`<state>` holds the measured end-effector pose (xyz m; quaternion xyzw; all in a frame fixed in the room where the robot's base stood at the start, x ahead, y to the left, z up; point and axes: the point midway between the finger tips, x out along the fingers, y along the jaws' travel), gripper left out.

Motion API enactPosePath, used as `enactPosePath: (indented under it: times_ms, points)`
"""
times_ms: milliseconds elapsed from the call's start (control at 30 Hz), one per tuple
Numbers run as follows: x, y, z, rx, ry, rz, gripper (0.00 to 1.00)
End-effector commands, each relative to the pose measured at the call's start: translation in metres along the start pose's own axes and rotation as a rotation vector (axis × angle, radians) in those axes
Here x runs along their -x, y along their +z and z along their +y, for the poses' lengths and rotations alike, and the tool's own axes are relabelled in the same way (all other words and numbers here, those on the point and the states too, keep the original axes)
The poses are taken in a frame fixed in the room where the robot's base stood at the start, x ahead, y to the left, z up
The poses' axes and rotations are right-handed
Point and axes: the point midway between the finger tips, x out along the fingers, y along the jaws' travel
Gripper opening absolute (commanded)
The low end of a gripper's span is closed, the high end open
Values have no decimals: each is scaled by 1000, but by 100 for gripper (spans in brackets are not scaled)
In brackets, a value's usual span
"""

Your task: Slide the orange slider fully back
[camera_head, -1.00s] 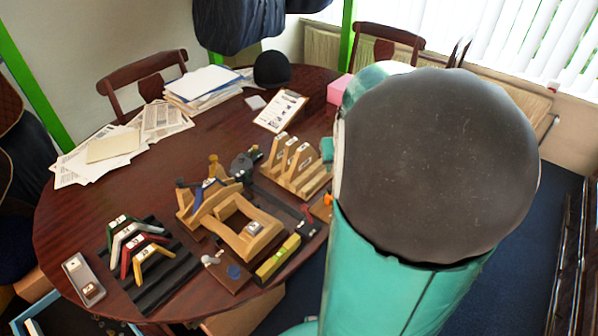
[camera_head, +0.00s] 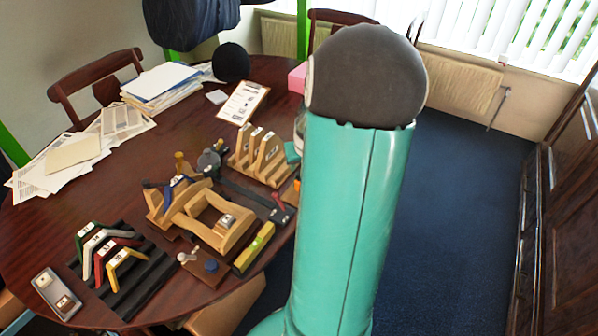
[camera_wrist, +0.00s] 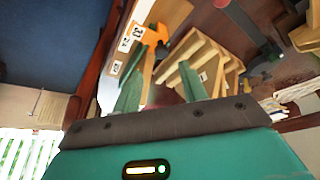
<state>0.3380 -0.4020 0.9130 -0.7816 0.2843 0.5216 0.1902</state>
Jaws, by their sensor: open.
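The orange slider (camera_wrist: 153,38) shows in the wrist view, above and slightly left of my fingertips. It sits at a wooden rail (camera_wrist: 143,12) with white numbered labels (camera_wrist: 125,45). In the head view only a small orange patch (camera_head: 291,190) shows at the table's right edge, beside my arm; most of that area is hidden. My gripper (camera_wrist: 160,85) is open, with its two green fingers apart and nothing seen held between them. The fingers point toward the rail and appear apart from the slider.
A wooden slotted rack (camera_head: 262,155) stands close to the slider and also shows in the wrist view (camera_wrist: 205,65). A wooden saddle frame (camera_head: 215,222), a yellow level (camera_head: 254,247) and a black rack of coloured angles (camera_head: 125,275) are on the table (camera_head: 60,225). Floor lies to the right.

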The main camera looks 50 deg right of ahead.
Motion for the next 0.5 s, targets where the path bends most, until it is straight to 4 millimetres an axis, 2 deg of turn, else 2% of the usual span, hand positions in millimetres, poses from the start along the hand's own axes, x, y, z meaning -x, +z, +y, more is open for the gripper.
enactPosePath:
  times_ms: [33,200,333,500]
  points:
    - [-11,1,-2,4,-4,-3,42]
    - [-39,1,-4,5,-4,-3,42]
    - [-54,0,-5,6,-4,-2,42]
    - [-63,0,-5,5,-2,-1,42]
